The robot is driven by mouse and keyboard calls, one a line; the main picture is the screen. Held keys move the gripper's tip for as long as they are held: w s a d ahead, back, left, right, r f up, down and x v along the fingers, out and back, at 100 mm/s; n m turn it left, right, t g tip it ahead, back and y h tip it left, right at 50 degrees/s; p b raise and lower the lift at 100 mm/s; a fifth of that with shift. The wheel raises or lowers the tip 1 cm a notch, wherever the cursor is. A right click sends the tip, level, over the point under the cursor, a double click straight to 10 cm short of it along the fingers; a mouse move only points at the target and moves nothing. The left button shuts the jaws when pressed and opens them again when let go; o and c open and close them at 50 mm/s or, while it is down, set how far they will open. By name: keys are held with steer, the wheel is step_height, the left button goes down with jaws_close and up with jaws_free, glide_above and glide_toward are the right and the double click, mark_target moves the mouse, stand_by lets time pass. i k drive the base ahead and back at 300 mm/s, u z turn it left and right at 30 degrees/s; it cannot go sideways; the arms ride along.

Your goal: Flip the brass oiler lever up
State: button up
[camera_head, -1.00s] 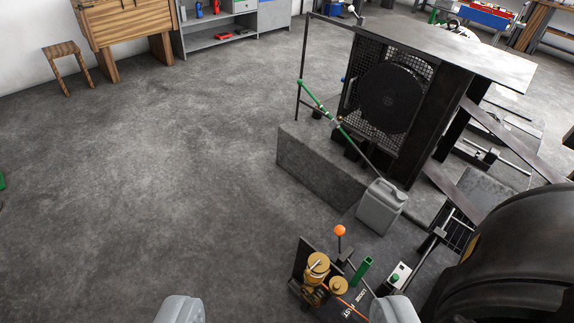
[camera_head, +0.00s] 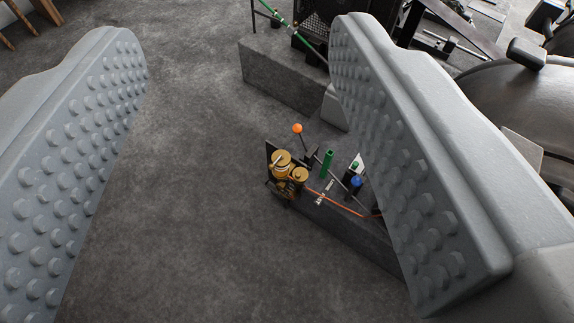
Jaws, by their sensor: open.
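The brass oiler (camera_head: 282,163) is a pair of round brass pots on a dark plate at the near left end of a low concrete plinth. A small pale lever seems to lie across the taller pot's cap, but it is too small for me to tell its angle. An orange-ball lever (camera_head: 297,129) stands just behind the oiler. My gripper (camera_head: 238,60) is wide open and empty. Its two grey studded fingers fill the left and right of the view. The oiler lies beyond them, appearing between them nearer the right finger, and is not touched.
Beside the oiler stand a green handle (camera_head: 327,163), a blue-topped part (camera_head: 355,183) and an orange cord (camera_head: 335,200). A concrete block (camera_head: 285,75) is behind. A large dark rounded machine (camera_head: 520,95) is at right. The floor left of the oiler is clear.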

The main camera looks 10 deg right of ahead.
mark_target(271, 166)
steer(key=u, duration=0.55)
steer(key=k, duration=1.3)
steer(key=u, duration=0.45)
steer(key=i, duration=1)
steer(key=z, duration=0.75)
steer(key=i, duration=0.75)
steer(key=z, duration=0.45)
